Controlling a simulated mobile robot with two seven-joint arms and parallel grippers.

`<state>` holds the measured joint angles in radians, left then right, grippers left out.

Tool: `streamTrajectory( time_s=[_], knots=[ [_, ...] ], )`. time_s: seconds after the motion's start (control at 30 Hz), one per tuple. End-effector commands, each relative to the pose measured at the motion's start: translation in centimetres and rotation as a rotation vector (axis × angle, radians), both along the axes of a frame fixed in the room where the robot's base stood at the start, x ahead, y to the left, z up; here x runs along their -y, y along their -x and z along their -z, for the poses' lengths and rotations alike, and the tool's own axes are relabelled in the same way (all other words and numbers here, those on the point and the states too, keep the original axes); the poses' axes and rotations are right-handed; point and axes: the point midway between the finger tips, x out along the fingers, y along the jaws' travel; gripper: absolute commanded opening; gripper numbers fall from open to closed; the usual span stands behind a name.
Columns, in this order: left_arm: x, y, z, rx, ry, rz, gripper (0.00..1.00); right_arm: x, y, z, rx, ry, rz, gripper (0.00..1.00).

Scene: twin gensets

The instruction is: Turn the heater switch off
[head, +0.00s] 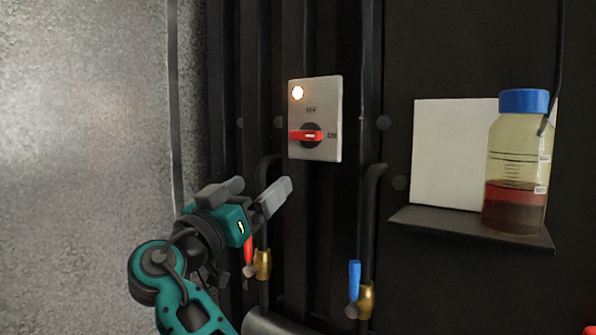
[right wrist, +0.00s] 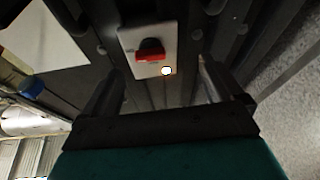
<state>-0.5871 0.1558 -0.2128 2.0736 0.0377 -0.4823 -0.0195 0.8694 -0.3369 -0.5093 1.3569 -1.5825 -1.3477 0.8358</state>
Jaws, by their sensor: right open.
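The heater switch is a grey plate (head: 333,118) on the dark wall, with a black round knob and a red handle (head: 306,136). The handle lies horizontal, in line with a small label at its right; another label is above the knob, both too small to read surely. A lamp (head: 297,93) at the plate's upper left is lit. My right gripper (head: 264,203) is below and left of the plate, apart from it, open and empty. In the right wrist view the red handle (right wrist: 149,57) shows ahead between and beyond the open fingers (right wrist: 158,85). My left gripper is not in view.
Below are pipes with a red-handled valve (head: 249,250), close to my right gripper, and a blue-handled valve (head: 354,280). At right a shelf (head: 420,219) holds a blue-capped bottle (head: 516,165) of dark red liquid. A grey wall (head: 85,120) is at left.

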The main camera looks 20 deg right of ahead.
Motion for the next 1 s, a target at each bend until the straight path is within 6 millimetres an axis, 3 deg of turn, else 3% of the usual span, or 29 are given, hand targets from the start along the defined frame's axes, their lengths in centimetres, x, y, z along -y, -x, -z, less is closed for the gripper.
streamTrajectory(
  time_s=[0.1,0.23,0.7,1.0],
  knots=[
    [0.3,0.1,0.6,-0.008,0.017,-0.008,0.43,-0.4,1.5,-1.9,0.089,-0.011,0.046,0.94],
    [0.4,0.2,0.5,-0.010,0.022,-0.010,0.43,0.1,1.5,-2.8,0.110,-0.013,0.058,0.94],
    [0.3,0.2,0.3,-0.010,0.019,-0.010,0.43,6.7,-3.6,-6.2,0.105,-0.012,0.058,0.94],
    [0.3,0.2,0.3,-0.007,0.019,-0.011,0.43,8.9,-5.4,-7.3,0.104,-0.011,0.055,0.94]
  ],
)
